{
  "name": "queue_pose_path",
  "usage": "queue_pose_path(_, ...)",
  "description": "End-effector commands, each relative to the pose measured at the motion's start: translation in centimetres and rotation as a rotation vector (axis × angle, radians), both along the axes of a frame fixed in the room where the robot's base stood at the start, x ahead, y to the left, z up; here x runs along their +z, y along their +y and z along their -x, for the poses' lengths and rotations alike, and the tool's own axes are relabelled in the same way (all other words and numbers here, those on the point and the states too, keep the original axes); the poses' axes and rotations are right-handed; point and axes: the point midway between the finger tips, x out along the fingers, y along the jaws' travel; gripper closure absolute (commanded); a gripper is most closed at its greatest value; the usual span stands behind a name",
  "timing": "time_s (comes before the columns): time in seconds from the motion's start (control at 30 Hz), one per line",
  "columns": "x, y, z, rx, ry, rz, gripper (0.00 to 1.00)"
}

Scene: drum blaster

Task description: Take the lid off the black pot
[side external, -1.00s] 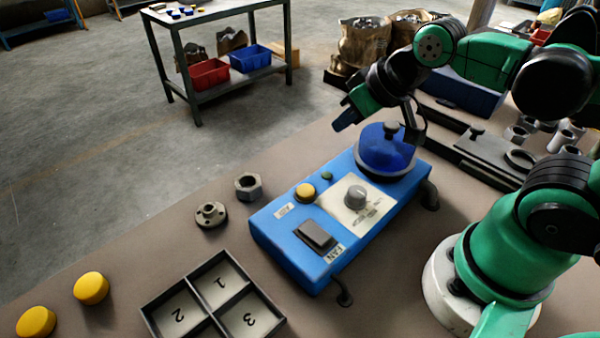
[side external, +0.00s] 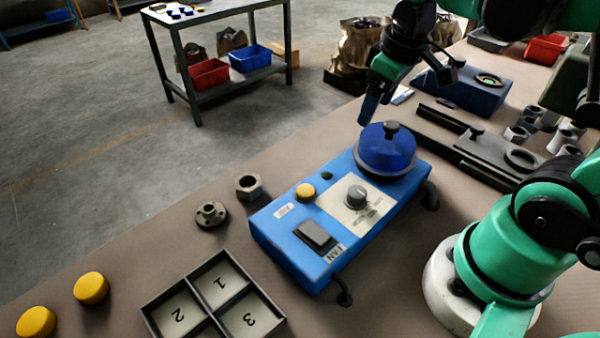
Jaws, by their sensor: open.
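A translucent blue domed lid (side external: 386,152) with a black knob (side external: 391,127) sits on a dark round rim (side external: 362,172), at the far end of a blue control box (side external: 290,240). Only this dark rim shows beneath the lid; I cannot tell whether it is a whole pot. My gripper (side external: 405,100) is open and empty, just above and behind the lid in the picture. One dark finger points down to the left of the knob, and the other is up to its right. Neither finger clearly touches the lid.
The box carries a yellow button (side external: 306,192), a grey dial (side external: 357,196) and a black rocker switch (side external: 314,235). A dark fixture (side external: 490,155) and grey cylinders lie to the right. A numbered tray (side external: 215,300) and yellow discs are at lower left.

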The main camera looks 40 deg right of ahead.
Motion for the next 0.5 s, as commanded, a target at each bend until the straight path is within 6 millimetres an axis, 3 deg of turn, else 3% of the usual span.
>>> queue_pose_path(0.1,1.0,-2.1,0.8,0.048,0.155,-0.019,0.27)
queue_pose_path(0.23,1.1,-2.8,1.4,0.083,0.226,-0.039,0.27)
queue_pose_path(0.5,-1.9,-2.8,1.5,0.087,0.230,-0.039,0.27)
